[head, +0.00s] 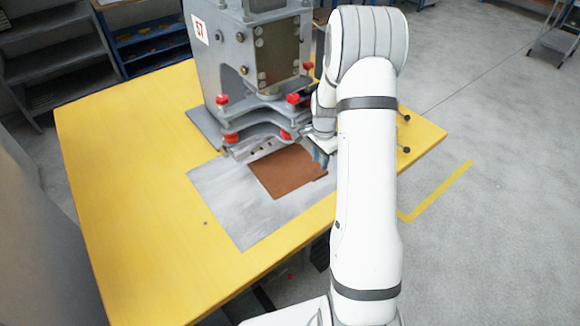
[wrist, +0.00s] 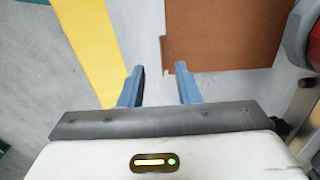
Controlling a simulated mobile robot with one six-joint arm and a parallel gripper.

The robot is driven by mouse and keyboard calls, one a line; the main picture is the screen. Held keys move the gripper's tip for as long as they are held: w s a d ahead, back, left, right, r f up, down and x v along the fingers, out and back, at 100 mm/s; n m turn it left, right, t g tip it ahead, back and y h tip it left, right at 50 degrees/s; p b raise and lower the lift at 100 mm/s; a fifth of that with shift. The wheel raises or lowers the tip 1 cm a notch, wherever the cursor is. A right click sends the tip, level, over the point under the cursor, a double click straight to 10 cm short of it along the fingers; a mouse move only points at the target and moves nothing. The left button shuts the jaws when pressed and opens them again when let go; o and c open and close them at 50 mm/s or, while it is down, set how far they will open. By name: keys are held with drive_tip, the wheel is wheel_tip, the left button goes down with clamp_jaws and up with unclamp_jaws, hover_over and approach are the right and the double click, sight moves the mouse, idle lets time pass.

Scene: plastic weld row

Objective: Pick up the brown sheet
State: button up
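The brown sheet (head: 287,172) lies flat on the grey metal plate (head: 235,205) in front of the welding machine. Its far part is close to or under the machine's lower edge. In the wrist view the brown sheet (wrist: 225,35) fills the upper right, with a small notch at its near left corner. My gripper (wrist: 161,70) is open and empty. Its right finger is by the sheet's near left corner, and its left finger is over the grey plate. I cannot tell whether a finger touches the sheet. In the head view my gripper (head: 322,160) is partly hidden by my arm.
The grey welding machine (head: 240,60) with red knobs stands on the yellow table (head: 130,200), just behind the sheet. A red knob (wrist: 300,30) is close on the right in the wrist view. The table's left side is clear. Shelves (head: 145,40) stand behind.

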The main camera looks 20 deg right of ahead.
sight(317, 177)
wheel_tip(317, 177, down, 7)
drive_tip(key=shift+w+a+f+p, duration=0.1)
drive_tip(key=shift+a+f+p, duration=0.05)
drive_tip(key=shift+p, duration=0.6)
drive_tip(key=shift+c, duration=0.4)
clamp_jaws()
